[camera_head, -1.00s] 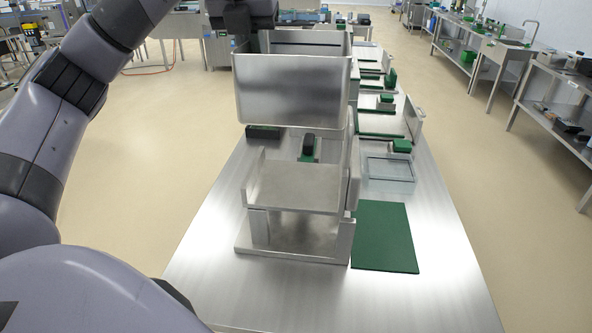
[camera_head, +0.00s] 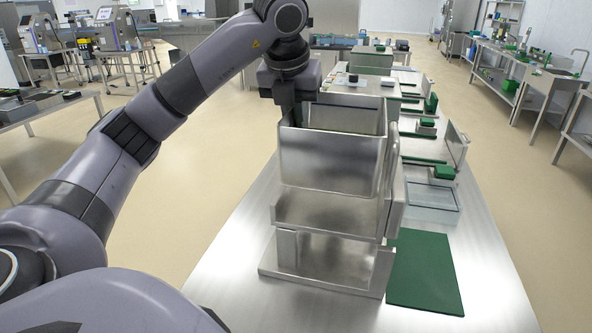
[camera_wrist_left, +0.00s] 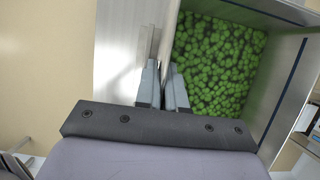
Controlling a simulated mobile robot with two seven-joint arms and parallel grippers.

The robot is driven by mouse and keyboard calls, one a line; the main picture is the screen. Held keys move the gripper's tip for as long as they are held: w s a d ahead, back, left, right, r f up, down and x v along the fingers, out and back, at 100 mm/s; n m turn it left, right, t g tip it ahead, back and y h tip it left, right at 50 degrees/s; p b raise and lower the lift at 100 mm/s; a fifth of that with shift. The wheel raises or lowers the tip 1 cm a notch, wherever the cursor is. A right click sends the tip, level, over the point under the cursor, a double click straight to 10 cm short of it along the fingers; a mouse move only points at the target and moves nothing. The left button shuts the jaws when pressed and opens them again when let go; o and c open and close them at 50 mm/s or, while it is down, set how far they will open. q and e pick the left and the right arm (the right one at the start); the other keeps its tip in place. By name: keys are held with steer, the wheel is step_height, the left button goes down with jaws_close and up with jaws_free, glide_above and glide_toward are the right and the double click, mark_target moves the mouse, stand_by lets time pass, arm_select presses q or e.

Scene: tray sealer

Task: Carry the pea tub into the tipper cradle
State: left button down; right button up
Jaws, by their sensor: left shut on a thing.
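The pea tub (camera_head: 330,162) is a deep, upright steel box in the middle of the head view. In the left wrist view green peas (camera_wrist_left: 215,65) cover its inside. My left gripper (camera_head: 297,118) comes down at the tub's left rear corner. In the left wrist view its fingers (camera_wrist_left: 165,88) are shut on the tub's wall. The tipper cradle (camera_head: 325,217) is a steel shelf with a right side wall on a raised stand. The tub is at the cradle's shelf, hiding its back; I cannot tell whether it touches. My right gripper is out of view.
A green mat (camera_head: 425,270) lies right of the cradle on the steel table (camera_head: 480,260). A clear shallow tray (camera_head: 430,196) and green-handled fixtures stand farther back along the right. Another bench (camera_head: 545,85) stands far right.

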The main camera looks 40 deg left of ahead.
mark_target(289, 120)
arm_select(q)
step_height(289, 120, down, 9)
stand_by(0.5)
steer(key=shift+f+b, duration=0.15)
steer(key=shift+b, duration=0.15)
steer(key=c, duration=1.2)
jaws_free()
steer(key=shift+c, duration=0.2)
steer(key=p+v, duration=0.1)
steer(key=v, duration=0.9)
steer(key=shift+s+r, duration=0.1)
steer(key=shift+r, duration=0.25)
steer(key=shift+p+v, duration=0.55)
steer(key=shift+v, duration=0.2)
steer(key=shift+s+d+f, duration=0.1)
steer(key=shift+s+f, duration=0.05)
